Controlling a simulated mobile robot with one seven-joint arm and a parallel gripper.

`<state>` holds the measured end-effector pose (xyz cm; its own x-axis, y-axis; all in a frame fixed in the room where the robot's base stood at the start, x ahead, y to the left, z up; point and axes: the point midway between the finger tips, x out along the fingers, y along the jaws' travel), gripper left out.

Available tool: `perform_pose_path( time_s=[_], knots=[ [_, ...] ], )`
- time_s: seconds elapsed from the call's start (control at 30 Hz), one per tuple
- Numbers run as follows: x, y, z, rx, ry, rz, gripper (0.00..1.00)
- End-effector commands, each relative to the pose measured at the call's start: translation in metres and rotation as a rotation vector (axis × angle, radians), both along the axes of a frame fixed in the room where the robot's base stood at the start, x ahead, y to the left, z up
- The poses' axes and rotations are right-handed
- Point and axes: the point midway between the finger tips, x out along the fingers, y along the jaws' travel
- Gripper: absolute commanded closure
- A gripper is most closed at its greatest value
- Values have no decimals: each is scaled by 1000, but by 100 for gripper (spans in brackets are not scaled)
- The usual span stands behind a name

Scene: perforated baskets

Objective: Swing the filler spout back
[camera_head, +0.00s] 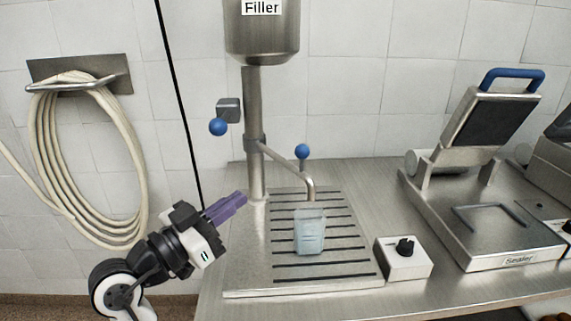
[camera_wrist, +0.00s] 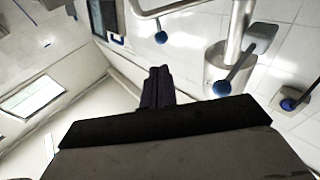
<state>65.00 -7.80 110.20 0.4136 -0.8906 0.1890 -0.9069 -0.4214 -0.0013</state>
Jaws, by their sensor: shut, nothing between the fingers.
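The filler spout (camera_head: 287,166) is a thin metal tube that runs from a collar on the filler's column toward the front right and bends down. Its end is over a clear container (camera_head: 309,232) on the slotted drip tray. A blue knob (camera_head: 302,151) stands up from the spout. The filler tank (camera_head: 262,30) is at the top of the column (camera_head: 254,140). My gripper (camera_head: 242,197), with purple fingers, is shut and empty. It is left of the column and apart from the spout. The wrist view shows the shut fingers (camera_wrist: 158,85) pointing away, with blue knobs beyond.
A lever with a blue ball (camera_head: 218,127) sticks out left of the column. The drip tray (camera_head: 256,285) is on a steel counter. A dial box (camera_head: 403,258) stands right of it, then a sealer (camera_head: 487,235) with its lid up. A coiled hose (camera_head: 88,160) hangs on the left wall.

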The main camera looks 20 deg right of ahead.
Motion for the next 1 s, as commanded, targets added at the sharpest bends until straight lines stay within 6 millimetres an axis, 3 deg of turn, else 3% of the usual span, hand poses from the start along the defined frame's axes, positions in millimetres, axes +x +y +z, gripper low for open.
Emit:
perform_pose_path(
  time_s=[0.37,0.8,1.0],
  knots=[
    [4,-8,4,-4,1,1,100],
    [40,-86,23,-3,2,-1,100],
    [53,-112,28,-3,3,3,100]
  ],
)
